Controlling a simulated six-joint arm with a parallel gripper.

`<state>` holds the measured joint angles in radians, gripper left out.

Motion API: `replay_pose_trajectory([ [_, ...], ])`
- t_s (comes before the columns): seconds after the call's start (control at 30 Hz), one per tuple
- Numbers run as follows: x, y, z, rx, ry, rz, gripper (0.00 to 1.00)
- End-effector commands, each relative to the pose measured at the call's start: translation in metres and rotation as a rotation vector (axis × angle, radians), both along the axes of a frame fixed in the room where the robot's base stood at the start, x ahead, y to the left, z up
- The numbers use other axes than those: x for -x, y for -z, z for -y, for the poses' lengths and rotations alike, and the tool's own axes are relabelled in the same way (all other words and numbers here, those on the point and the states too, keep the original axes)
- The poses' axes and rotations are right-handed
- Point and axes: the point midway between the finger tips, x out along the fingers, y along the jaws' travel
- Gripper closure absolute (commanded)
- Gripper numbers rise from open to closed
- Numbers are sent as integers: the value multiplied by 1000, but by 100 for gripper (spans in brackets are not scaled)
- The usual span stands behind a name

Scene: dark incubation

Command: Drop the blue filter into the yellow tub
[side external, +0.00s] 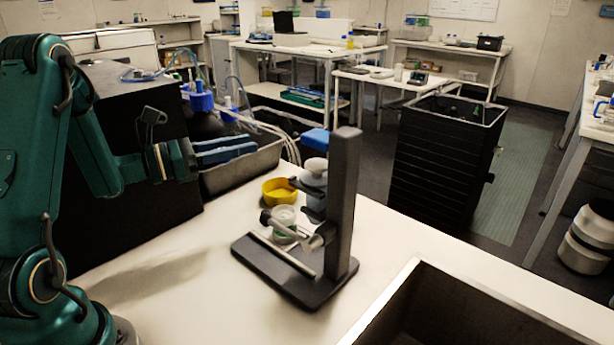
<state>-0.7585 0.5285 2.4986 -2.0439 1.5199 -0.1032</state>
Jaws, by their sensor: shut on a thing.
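My gripper (240,150) is at left centre, pointing right over the grey tray in the picture. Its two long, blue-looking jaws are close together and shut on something. The held thing, taken to be the blue filter, is small and hard to make out against the jaws. The yellow tub (270,194) is a low, round, open bowl on the white bench, to the right of and lower than the jaws in the picture. The stand partly hides its right side. My gripper is apart from the tub.
A dark stand (343,205) with clamps holds a pale bottle (314,178) beside the tub. A clear cup (284,218) sits at its base. A blue block (315,138) shows behind the stand. A grey tray (240,178) lies behind. The front left bench is clear; an open box (410,290) is at right.

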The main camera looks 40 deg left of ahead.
Motion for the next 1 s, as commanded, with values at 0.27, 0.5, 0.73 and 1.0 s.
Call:
replay_pose_trajectory([
  [0.27,4,-4,-6,-3,-1,-1,100],
  [0.5,4,-4,-6,-3,0,-1,100],
  [0.73,-13,8,3,1,44,-13,100],
  [1.0,-78,35,5,-31,89,-19,100],
])
